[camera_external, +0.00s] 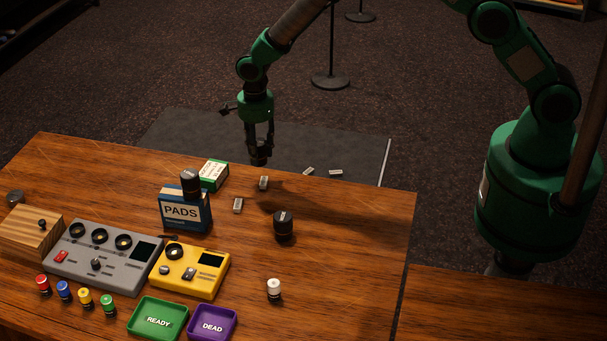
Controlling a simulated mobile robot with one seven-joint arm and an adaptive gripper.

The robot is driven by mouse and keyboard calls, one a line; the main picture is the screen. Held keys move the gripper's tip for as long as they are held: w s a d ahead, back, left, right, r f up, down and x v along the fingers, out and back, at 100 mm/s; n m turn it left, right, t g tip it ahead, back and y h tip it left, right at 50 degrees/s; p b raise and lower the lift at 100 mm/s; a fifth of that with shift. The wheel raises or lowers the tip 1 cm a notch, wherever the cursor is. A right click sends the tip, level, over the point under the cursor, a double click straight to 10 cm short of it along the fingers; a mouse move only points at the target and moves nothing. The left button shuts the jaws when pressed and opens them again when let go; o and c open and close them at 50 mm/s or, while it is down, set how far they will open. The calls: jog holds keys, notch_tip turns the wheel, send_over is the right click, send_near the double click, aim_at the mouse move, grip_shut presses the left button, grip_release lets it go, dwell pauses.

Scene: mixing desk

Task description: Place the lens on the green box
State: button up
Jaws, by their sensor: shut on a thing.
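My gripper (259,152) hangs fingers down above the far edge of the desk. It is shut on a small dark thing, which looks like a lens (259,158); the fingers hide part of it. The green box (213,175), green with a white label, stands on the desk to the left of and below my gripper in the picture. Its top looks clear. Two similar black lens-like cylinders show: one (190,184) on the blue PADS box (184,212), beside the green box, and one (284,226) upright on the desk.
Small light blocks (238,205) lie on the desk near the far edge. A grey mixer (99,262), a yellow device (190,272), coloured knobs, a green READY tray (137,322) and a purple DEAD tray (191,327) fill the front. The desk's right side (360,250) is clear.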

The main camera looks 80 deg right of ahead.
jog(key=w, duration=0.5)
jog(key=w+f, duration=0.1)
jog(key=w, duration=0.9)
jog(key=shift+w+a+f+p, duration=0.2)
jog(key=shift+a+p, duration=0.15)
jog(key=shift+f, duration=0.15)
jog(key=shift+f, duration=1.6)
jog(key=shift+f, duration=0.1)
jog(key=o, duration=1.4)
jog(key=shift+f, duration=0.1)
jog(key=shift+r, duration=6.15)
